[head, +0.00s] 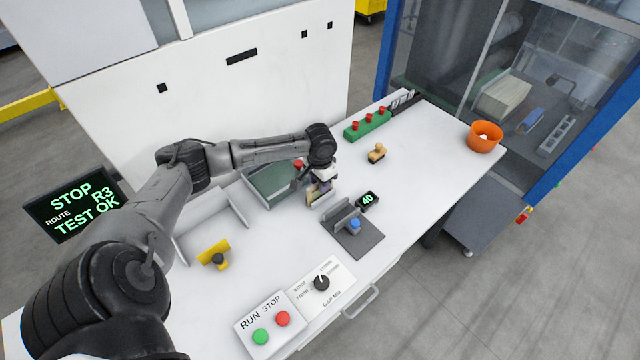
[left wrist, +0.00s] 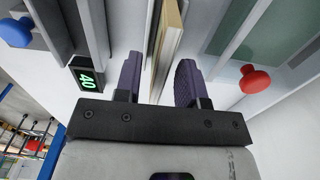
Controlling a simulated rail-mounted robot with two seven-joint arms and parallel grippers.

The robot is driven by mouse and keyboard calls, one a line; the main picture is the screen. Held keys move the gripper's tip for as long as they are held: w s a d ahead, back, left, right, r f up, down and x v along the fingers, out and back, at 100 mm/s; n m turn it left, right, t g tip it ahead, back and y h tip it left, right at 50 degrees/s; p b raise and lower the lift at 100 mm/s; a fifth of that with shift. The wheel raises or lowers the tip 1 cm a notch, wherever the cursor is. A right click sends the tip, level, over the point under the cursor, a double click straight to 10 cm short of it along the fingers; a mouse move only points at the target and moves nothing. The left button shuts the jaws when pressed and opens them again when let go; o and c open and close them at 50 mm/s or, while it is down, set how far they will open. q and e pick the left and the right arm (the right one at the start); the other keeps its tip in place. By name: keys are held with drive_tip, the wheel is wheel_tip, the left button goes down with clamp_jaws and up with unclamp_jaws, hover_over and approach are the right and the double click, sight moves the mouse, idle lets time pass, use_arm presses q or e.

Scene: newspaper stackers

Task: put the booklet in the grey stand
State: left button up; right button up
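The booklet (head: 323,198) is a thin tan-edged piece standing upright below my left gripper (head: 318,187), which partly hides it in the head view. In the left wrist view the booklet (left wrist: 167,45) rises between the two dark fingers of the left gripper (left wrist: 160,80). The fingers are apart, with a visible gap on the left finger's side; contact on the right is unclear. The grey stand (head: 345,217), with a dark base and a blue knob (head: 354,223), is just right of the booklet in the head view. My right gripper is not in view.
A green-floored tray (head: 272,184) with a red knob lies left of the gripper. A small "40" display (head: 367,200) is beside the stand. A yellow bracket (head: 213,252), control panels (head: 322,283) and an orange bowl (head: 484,137) are also on the table. The table's right part is mostly clear.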

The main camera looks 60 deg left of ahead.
use_arm(q)
wheel_tip(320, 180, up, 11)
drive_tip(key=p, duration=0.1)
idle(0.3)
